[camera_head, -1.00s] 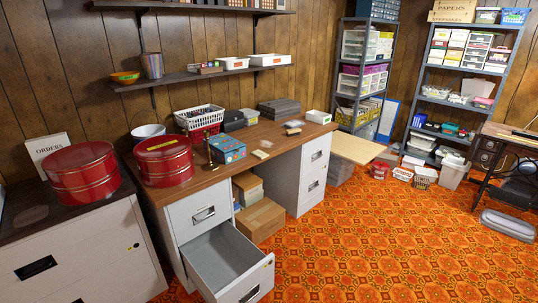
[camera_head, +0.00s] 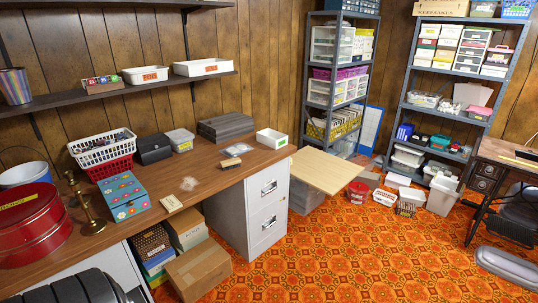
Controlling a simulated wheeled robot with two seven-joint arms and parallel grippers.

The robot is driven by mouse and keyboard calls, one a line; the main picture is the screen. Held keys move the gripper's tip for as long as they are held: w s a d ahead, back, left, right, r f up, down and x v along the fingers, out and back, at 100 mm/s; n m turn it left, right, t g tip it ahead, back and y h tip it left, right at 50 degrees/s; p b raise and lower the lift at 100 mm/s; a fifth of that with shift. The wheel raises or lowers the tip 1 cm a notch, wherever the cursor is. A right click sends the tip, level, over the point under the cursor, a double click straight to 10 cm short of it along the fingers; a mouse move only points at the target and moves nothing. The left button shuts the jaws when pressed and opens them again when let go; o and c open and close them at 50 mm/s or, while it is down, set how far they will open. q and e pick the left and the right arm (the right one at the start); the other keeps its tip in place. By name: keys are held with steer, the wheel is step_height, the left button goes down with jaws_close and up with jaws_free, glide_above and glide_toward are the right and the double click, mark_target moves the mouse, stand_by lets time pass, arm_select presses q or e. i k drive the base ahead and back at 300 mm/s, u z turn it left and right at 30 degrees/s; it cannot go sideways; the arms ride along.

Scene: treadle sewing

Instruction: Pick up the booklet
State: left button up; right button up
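A small cream booklet (camera_head: 172,203) lies flat near the front edge of the wooden desk top (camera_head: 205,181). It is just right of a blue flowered box (camera_head: 124,196). Nothing covers it. Neither of my grippers shows in the head view.
Brass candlesticks (camera_head: 86,207) and a red round tin (camera_head: 31,224) stand left of the flowered box. A brush (camera_head: 230,163) lies farther right. Cardboard boxes (camera_head: 198,274) sit under the desk. A pale board (camera_head: 326,170) juts out at the desk's right end. Orange patterned floor is open at the right.

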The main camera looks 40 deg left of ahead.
mark_target(170, 203)
steer(key=u, duration=0.05)
steer(key=i, duration=2.05)
steer(key=u, duration=0.75)
steer(key=i, duration=1)
steer(key=u, duration=1.9)
steer(key=i, duration=0.9)
steer(key=u, duration=0.7)
